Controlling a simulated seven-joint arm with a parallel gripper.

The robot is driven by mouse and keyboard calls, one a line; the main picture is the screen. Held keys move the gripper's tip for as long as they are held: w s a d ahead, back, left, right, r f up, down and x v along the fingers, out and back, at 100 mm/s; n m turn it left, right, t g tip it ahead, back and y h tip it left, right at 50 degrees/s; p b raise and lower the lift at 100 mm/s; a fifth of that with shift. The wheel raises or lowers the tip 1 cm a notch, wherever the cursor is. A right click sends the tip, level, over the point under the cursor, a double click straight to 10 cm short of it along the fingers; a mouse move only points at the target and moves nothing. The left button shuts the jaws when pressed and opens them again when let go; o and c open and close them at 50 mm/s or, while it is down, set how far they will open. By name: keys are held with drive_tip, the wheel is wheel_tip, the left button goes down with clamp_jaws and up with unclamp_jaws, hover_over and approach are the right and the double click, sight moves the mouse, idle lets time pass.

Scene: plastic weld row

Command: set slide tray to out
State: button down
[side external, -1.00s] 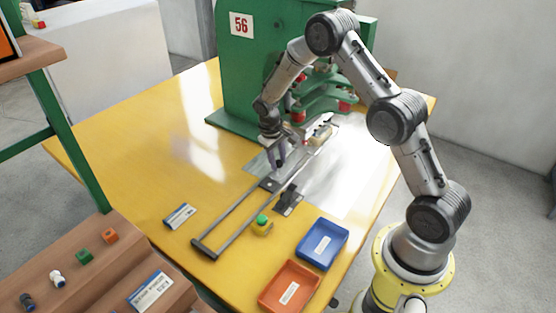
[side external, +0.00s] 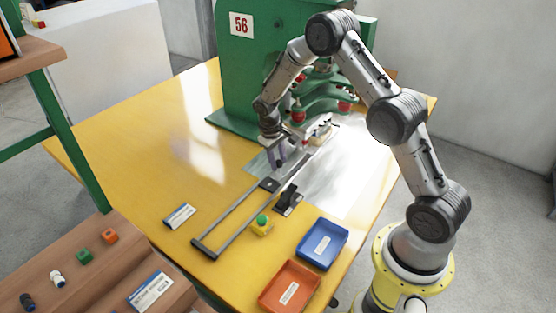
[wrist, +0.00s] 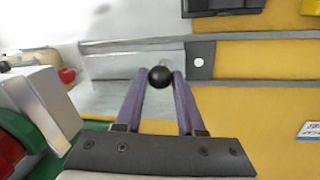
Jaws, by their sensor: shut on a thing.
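The slide tray's two long rails (side external: 230,211) run from the green press toward the front left of the yellow table. A pale metal part of the slide tray (wrist: 120,66) shows in the wrist view, beside a dark plate with a white dot (wrist: 200,61). My gripper (side external: 279,163) is low over the rails near their press end. In the wrist view its purple fingers are shut on a round black knob (wrist: 160,76). The knob's join to the tray is hidden. The tray's press end is partly hidden by my wrist in the side view.
The green press (side external: 245,75) stands behind the rails. A black fixture (side external: 288,200) and a yellow box with a green button (side external: 262,226) sit right of the rails. Blue (side external: 322,243) and orange (side external: 290,287) bins stand farther right. The table left of the rails is mostly clear.

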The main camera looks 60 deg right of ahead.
drive_tip(key=shift+r, duration=0.1)
drive_tip(key=a, duration=3)
drive_tip(key=shift+a, duration=0.3)
drive_tip(key=c, duration=0.7)
unclamp_jaws()
drive_tip(key=shift+a, duration=0.1)
drive_tip(key=shift+o, duration=0.9)
wheel_tip(320, 180, up, 14)
drive_tip(key=a, duration=0.2)
drive_tip(key=shift+w+a+f, duration=0.2)
drive_tip(key=shift+w, duration=0.05)
